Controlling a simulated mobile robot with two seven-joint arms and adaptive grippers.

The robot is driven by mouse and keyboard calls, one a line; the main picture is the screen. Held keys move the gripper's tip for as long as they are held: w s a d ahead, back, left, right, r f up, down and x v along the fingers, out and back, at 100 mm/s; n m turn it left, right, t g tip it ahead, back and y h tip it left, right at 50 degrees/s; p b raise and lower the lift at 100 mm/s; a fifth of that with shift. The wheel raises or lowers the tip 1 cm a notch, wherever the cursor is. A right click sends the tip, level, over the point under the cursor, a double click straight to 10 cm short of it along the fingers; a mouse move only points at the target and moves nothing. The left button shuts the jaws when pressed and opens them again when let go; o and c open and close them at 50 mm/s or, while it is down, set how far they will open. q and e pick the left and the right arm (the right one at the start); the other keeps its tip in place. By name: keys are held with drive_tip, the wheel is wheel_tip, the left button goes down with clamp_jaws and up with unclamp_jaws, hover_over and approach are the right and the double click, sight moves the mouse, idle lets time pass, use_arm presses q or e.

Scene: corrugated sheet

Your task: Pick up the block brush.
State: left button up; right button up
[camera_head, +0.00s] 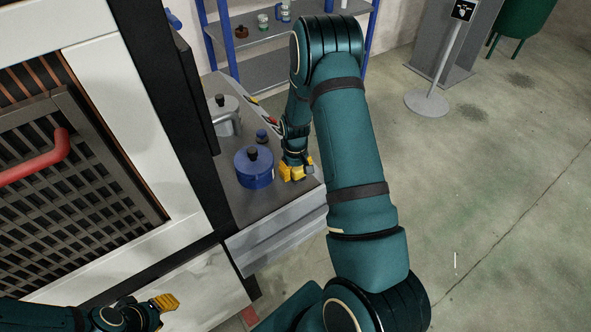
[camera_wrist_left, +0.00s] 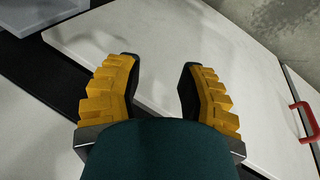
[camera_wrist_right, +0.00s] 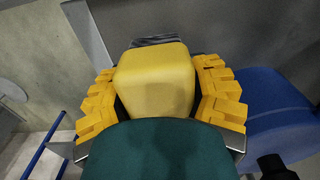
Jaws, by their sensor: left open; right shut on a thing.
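The block brush shows in the right wrist view as a yellow block (camera_wrist_right: 155,82) with a ribbed grey part at its far end. My right gripper (camera_wrist_right: 155,95) is shut on it, one finger on each side. In the head view my right gripper (camera_head: 295,172) is low over the front right part of the grey worktop; the brush is mostly hidden there. I cannot tell whether it touches the worktop. My left gripper (camera_head: 163,303) is open and empty at the lower left of the head view. The left wrist view shows its spread fingers (camera_wrist_left: 160,88) before a pale panel.
A blue lidded pot (camera_head: 254,172) stands just left of my right gripper. A small blue item (camera_head: 262,137) and a metal jug (camera_head: 228,122) stand behind it on the worktop (camera_head: 245,212). A blue-framed shelf (camera_head: 270,45) is behind. Open floor lies right.

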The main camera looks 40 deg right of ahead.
drive_tip(key=shift+r, duration=0.1)
wheel_tip(320, 180, up, 10)
drive_tip(key=shift+f, duration=0.1)
idle(0.3)
drive_tip(key=o, duration=0.6)
drive_tip(key=c, duration=0.4)
